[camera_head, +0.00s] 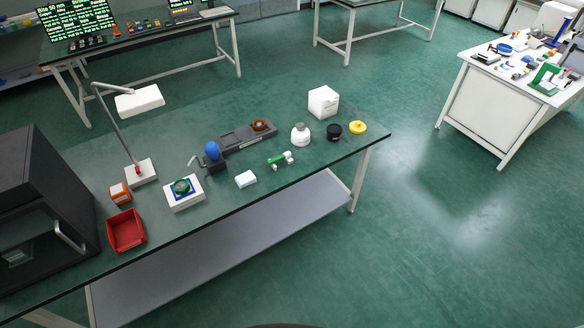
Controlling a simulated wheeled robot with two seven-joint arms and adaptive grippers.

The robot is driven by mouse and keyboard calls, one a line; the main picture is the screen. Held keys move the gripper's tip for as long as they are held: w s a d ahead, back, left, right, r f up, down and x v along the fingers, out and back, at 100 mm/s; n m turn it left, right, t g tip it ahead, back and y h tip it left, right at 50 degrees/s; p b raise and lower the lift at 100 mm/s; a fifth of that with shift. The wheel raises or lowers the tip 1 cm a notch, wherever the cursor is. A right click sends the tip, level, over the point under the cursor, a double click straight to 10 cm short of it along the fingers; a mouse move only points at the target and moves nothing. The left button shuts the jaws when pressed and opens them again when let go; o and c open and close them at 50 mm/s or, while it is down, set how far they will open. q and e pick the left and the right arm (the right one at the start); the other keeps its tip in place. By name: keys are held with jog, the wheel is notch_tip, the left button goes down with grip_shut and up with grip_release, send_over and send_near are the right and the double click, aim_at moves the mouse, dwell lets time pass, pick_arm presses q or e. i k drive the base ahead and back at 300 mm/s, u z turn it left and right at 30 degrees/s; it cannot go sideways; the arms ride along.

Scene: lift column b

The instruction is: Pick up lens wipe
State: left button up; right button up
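No lens wipe can be told for certain at this size. A small white block or packet (246,179) lies near the front edge of the green-topped workbench (215,195), and it may be the lens wipe. A larger white box (323,102) with faint print stands at the bench's back right; I cannot read the print. Neither of my grippers is in view.
Near the small packet are a white box with a green round part (183,192), a green-and-white piece (280,160), a white bottle (300,136) and a blue ball-topped item (212,150). A red bin (126,231), lamp (139,102) and black machine (40,210) stand left.

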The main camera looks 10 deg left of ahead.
aim_at(247, 178)
jog(key=z, duration=0.35)
jog(key=i, duration=0.7)
jog(key=u, duration=0.4)
jog(key=i, duration=0.75)
jog(key=u, duration=0.75)
